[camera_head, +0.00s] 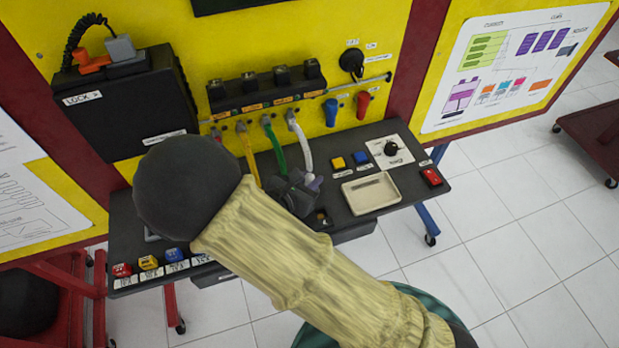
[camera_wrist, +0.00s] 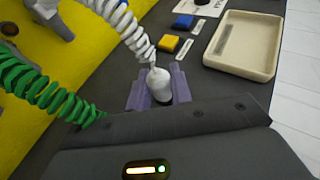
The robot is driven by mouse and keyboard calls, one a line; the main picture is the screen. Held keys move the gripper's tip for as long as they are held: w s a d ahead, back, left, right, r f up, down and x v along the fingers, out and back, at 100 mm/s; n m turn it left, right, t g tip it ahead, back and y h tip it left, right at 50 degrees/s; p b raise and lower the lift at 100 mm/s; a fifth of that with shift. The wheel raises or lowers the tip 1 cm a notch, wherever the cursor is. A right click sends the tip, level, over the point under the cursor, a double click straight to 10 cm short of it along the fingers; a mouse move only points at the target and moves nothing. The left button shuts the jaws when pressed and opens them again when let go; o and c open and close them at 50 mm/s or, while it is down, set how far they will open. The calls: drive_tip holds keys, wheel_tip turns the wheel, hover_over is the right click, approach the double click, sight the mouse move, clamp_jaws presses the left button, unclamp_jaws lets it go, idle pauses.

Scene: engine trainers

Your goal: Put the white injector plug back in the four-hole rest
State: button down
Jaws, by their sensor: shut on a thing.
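The white injector plug (camera_wrist: 158,84) sits between the purple fingers of my gripper (camera_wrist: 158,92) in the wrist view. Its white coiled cable (camera_wrist: 122,22) runs up to the yellow panel. In the head view my gripper (camera_head: 313,184) is over the dark bench, at the lower end of the white cable (camera_head: 303,148). The plug is mostly hidden there by the gripper. A small dark part with a round opening (camera_head: 321,216) shows just below my gripper. I cannot tell whether it belongs to the four-hole rest, which is otherwise hidden by my arm.
A green coiled cable (camera_wrist: 30,85) hangs close by on the left; yellow (camera_head: 248,155) and green (camera_head: 275,145) cables hang beside the white one. A beige tray (camera_head: 371,193), yellow and blue buttons (camera_head: 361,158) and a red switch (camera_head: 431,177) lie to the right.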

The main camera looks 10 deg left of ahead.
drive_tip(key=shift+f+b, duration=0.3)
drive_tip(key=shift+f, duration=0.05)
drive_tip(key=c, duration=1.5)
unclamp_jaws()
drive_tip(key=shift+r+p+v, duration=0.2)
drive_tip(key=shift+p+v, duration=0.6)
drive_tip(key=shift+v, duration=0.4)
drive_tip(key=shift+r+p+v, duration=0.2)
drive_tip(key=shift+p+v, duration=0.6)
drive_tip(key=shift+v, duration=0.4)
drive_tip(key=shift+w, duration=0.15)
